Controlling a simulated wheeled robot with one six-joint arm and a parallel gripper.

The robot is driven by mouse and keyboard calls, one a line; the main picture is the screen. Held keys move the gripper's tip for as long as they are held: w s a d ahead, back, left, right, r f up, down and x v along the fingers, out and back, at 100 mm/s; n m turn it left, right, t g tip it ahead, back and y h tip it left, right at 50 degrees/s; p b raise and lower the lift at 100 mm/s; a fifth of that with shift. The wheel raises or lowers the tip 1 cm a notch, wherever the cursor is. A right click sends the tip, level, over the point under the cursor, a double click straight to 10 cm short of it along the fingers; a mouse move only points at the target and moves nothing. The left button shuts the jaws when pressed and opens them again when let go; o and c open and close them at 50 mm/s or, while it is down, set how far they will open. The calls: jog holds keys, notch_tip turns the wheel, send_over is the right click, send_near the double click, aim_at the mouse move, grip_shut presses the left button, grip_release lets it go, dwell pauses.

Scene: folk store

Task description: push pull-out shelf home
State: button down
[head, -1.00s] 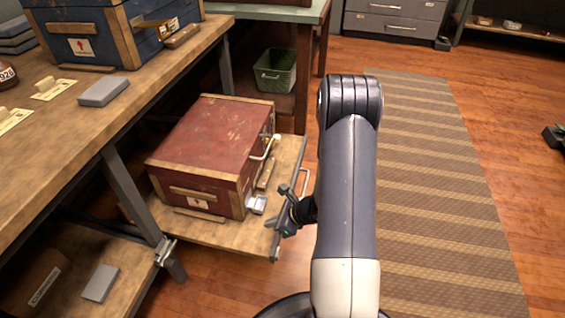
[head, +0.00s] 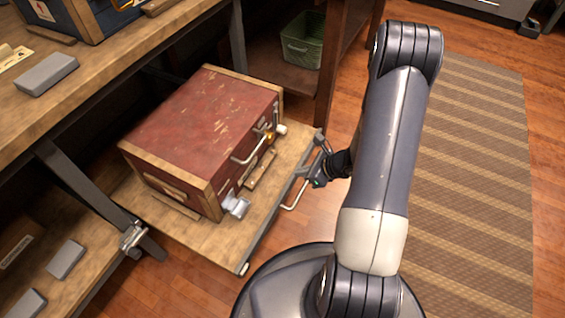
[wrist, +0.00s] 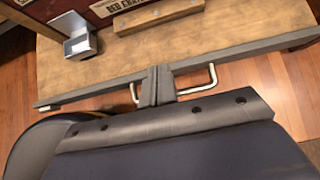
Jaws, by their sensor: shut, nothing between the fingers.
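The pull-out shelf (head: 225,250) is a wooden board with a grey metal front edge and a pale bar handle (head: 296,197). It sticks out from under the workbench and carries a red wooden chest (head: 205,125). My gripper (head: 316,160) is at the shelf's front edge, near the handle.
The workbench (head: 100,75) has a diagonal metal leg (head: 85,190) left of the shelf. A dark wooden post (head: 345,70) and a green basket (head: 302,40) stand behind. Open floor and a striped rug (head: 470,200) lie to the right.

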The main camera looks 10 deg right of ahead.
jog(key=b, duration=0.4)
send_near(265, 172)
notch_tip(265, 172, down, 5)
jog(key=shift+a+r, duration=0.15)
jog(key=shift+r, duration=0.1)
jog(key=shift+w+a+r+b, duration=0.2)
jog(key=shift+w+a+b, duration=0.1)
jog(key=shift+w+a, duration=0.55)
jog(key=shift+w+a+r, duration=0.1)
jog(key=shift+w+a, duration=0.35)
jog(key=shift+a, duration=0.1)
